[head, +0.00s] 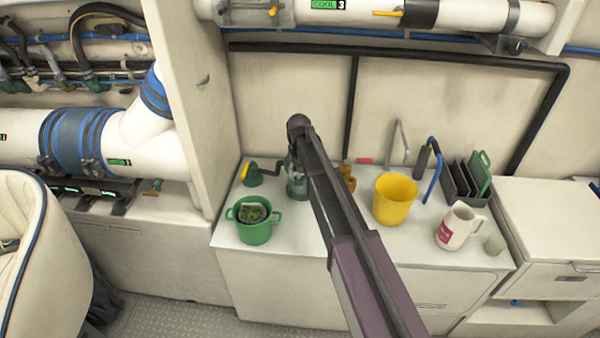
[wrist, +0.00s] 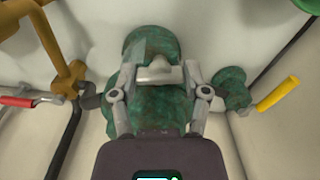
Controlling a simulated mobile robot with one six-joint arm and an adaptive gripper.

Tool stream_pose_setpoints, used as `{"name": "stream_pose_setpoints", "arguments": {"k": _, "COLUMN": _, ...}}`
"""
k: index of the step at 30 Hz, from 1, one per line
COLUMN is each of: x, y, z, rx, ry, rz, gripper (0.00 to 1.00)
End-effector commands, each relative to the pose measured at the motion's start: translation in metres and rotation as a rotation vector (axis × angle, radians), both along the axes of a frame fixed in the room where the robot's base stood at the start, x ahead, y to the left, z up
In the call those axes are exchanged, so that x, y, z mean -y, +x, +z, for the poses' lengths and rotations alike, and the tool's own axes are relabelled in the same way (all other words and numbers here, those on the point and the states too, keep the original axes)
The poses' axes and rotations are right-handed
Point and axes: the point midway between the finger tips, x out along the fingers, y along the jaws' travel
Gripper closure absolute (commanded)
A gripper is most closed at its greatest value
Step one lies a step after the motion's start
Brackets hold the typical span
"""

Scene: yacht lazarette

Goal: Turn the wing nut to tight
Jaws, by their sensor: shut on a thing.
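The wing nut (wrist: 160,72) is a pale grey metal piece on top of a mottled green body (wrist: 160,112) in the wrist view. My gripper (wrist: 162,76) has one finger on each side of the wing nut and is shut on it. In the head view the green body (head: 297,188) stands on the white counter, partly covered by my arm. The wing nut and fingertips cannot be made out there. How tight the nut is cannot be told.
A yellow-handled green fitting (head: 253,178) stands close left of the green body. A brass-coloured fitting (head: 348,180) is close right. A green pot (head: 255,232), yellow bucket (head: 395,200), white jug (head: 457,228) and dark rack (head: 463,182) share the counter (head: 320,237). The front middle has bare space.

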Motion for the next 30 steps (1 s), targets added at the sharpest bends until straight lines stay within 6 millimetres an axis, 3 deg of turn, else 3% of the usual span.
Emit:
{"name": "stream_pose_setpoints", "arguments": {"k": 12, "x": 0.0000, "y": -0.0006, "z": -0.0003, "rx": -0.001, "ry": 0.000, "rz": -0.247, "gripper": 0.88}}
{"name": "stream_pose_setpoints", "arguments": {"k": 23, "x": 0.0002, "y": -0.0007, "z": -0.0003, "rx": -0.001, "ry": 0.000, "rz": -0.268, "gripper": 0.88}}
{"name": "stream_pose_setpoints", "arguments": {"k": 24, "x": 0.0002, "y": -0.0008, "z": -0.0003, "rx": -0.002, "ry": 0.000, "rz": -0.268, "gripper": 0.31}}
{"name": "stream_pose_setpoints", "arguments": {"k": 27, "x": 0.0002, "y": -0.0007, "z": -0.0003, "rx": -0.001, "ry": 0.000, "rz": -0.267, "gripper": 0.06}}
{"name": "stream_pose_setpoints", "arguments": {"k": 30, "x": 0.0001, "y": -0.0005, "z": -0.0002, "rx": -0.001, "ry": 0.000, "rz": -0.267, "gripper": 0.06}}
